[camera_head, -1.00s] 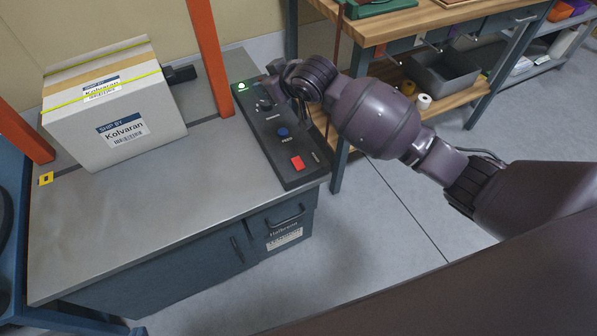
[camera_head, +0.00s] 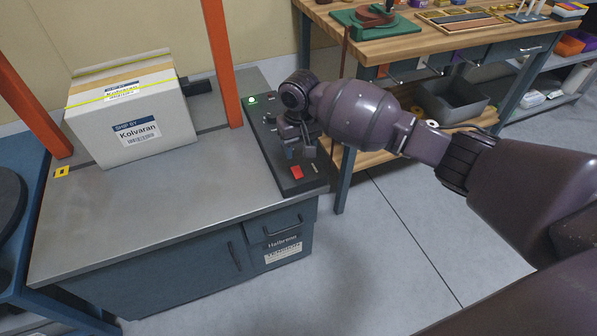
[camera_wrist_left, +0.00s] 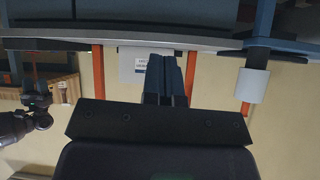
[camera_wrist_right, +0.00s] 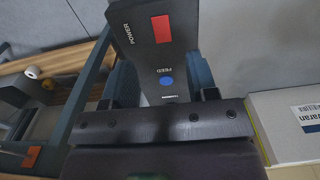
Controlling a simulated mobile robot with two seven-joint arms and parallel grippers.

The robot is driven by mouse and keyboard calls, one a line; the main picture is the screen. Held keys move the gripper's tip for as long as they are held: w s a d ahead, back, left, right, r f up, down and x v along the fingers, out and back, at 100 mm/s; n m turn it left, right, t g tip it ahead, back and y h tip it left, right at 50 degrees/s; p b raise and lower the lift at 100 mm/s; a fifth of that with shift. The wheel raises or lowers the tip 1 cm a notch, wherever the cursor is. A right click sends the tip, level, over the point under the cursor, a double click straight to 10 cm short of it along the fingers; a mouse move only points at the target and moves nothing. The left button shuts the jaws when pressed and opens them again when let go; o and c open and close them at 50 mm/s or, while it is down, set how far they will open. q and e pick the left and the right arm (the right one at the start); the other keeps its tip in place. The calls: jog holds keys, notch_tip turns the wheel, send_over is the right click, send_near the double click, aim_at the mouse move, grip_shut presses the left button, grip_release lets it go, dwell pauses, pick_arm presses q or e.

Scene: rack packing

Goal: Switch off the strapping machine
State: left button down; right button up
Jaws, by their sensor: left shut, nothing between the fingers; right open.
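The strapping machine (camera_head: 150,215) is a grey-topped bench with an orange arch and a black control panel (camera_head: 262,135). A green light (camera_head: 252,100) glows at the panel's far end. A red switch (camera_head: 296,172) sits near its front end; in the right wrist view the red switch (camera_wrist_right: 161,29) is marked POWER. The blue FEED button (camera_wrist_right: 166,82) lies between my right fingers in that view. My right gripper (camera_head: 300,150) is open and empty above the panel, just behind the red switch. My left gripper (camera_wrist_left: 166,80) is shut and empty, away from the panel.
A strapped white box (camera_head: 130,125) stands on the machine top, left of the panel. A wooden workbench (camera_head: 400,45) stands behind and to the right. An orange upright (camera_head: 219,60) rises left of the panel.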

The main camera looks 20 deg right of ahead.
aim_at(299, 176)
notch_tip(299, 176, down, 9)
jog(key=shift+r+b, duration=0.1)
jog(key=shift+b, duration=1.15)
jog(key=shift+f, duration=0.45)
pick_arm(q)
jog(key=f, duration=0.3)
jog(key=shift+s+a+f+g, duration=0.1)
jog(key=shift+s+a+g, duration=0.15)
jog(key=shift+s+g, duration=0.1)
jog(key=shift+w+d, duration=0.1)
